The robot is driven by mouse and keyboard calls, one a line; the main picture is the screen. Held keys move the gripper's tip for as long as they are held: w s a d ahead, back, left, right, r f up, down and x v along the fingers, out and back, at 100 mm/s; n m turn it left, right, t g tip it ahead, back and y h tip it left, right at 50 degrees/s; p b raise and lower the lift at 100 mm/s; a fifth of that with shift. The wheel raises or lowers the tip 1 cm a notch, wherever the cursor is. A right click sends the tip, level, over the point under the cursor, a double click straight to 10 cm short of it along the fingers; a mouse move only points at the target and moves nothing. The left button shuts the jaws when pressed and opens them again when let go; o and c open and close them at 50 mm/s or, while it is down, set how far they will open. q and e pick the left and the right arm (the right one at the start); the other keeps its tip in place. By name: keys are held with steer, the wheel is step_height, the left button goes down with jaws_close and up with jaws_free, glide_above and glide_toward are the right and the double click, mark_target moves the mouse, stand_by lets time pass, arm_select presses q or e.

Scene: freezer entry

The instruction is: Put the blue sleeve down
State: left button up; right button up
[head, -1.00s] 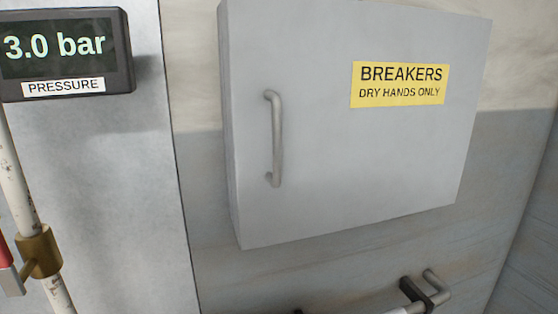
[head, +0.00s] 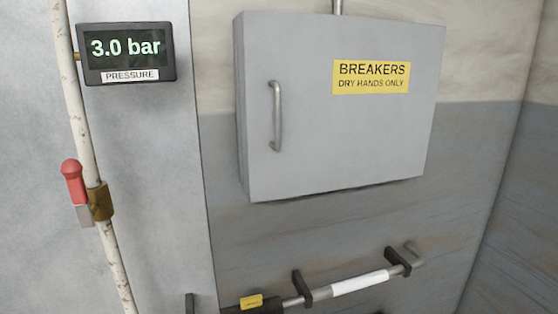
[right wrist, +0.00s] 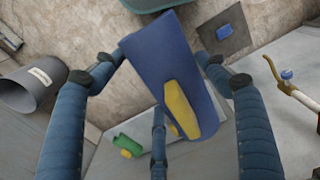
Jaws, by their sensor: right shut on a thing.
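The blue sleeve (right wrist: 160,60) shows in the right wrist view as a flat blue piece with a raised yellow strip (right wrist: 182,109) on it. My right gripper (right wrist: 162,65) is shut on it, with one dark blue finger on each side. The sleeve is held above the floor and hides part of what lies below it. Neither the sleeve nor either gripper shows in the head view. My left gripper is in neither view.
A breaker box (head: 340,110) hangs above a rail (head: 345,285). A red-handled valve (head: 75,182) is on the pipe at left. In the right wrist view are a grey bin (right wrist: 40,78), a green piece (right wrist: 125,143) and a dark mat (right wrist: 224,42).

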steer(key=w+d+r+m+b, duration=0.1)
steer(key=w+d+r, duration=0.3)
steer(key=r, duration=0.3)
steer(key=w+d+r+m+b, duration=0.1)
steer(key=w+d+r, duration=0.4)
steer(key=d+r, duration=0.2)
steer(key=shift+w+d+r+m, duration=0.15)
steer(key=shift+w+r+m, duration=0.15)
steer(key=shift+r, duration=0.3)
steer(key=shift+s+f, duration=0.15)
